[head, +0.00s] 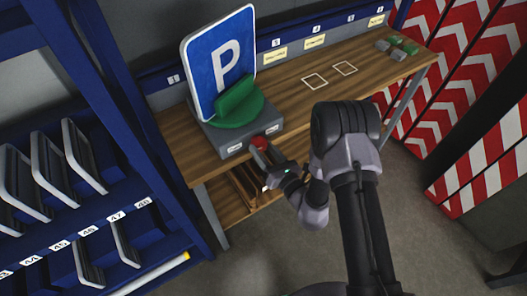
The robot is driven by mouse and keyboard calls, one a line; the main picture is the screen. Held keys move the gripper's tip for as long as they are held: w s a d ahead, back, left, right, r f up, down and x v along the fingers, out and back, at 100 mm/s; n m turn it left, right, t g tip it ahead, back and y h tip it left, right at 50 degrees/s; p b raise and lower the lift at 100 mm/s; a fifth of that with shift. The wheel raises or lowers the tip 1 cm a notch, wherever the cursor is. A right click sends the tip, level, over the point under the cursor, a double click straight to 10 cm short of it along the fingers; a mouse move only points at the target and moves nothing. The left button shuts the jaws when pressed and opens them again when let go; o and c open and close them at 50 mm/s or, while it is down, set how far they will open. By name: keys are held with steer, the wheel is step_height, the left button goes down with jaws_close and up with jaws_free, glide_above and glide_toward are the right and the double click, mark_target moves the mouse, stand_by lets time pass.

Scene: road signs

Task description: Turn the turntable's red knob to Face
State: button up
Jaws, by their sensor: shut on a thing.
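The turntable is a grey box (222,142) with a green round holder (238,106) on top, on the left part of the wooden bench. A blue parking sign (216,58) with a white P stands upright in the holder. The red knob (259,143) is on the box's front side, between two small pale labels whose words are too small to read. My gripper (259,149) reaches it from the lower right and is shut on the knob. The fingers partly hide the knob, so its exact pointing direction cannot be told.
The wooden bench (290,95) has two white outlined squares and open room right of the turntable. Several small grey and green blocks (398,48) lie at its far right end. A blue rack (100,215) with signs stands left; red-and-white chevron boards (470,60) stand right.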

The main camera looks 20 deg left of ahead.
steer(key=shift+n+b, duration=0.65)
steer(key=shift+n, duration=1.35)
steer(key=o, duration=1.4)
steer(key=p+v, duration=0.1)
steer(key=v, duration=1.6)
steer(key=shift+s+d, duration=0.15)
steer(key=shift+s, duration=0.1)
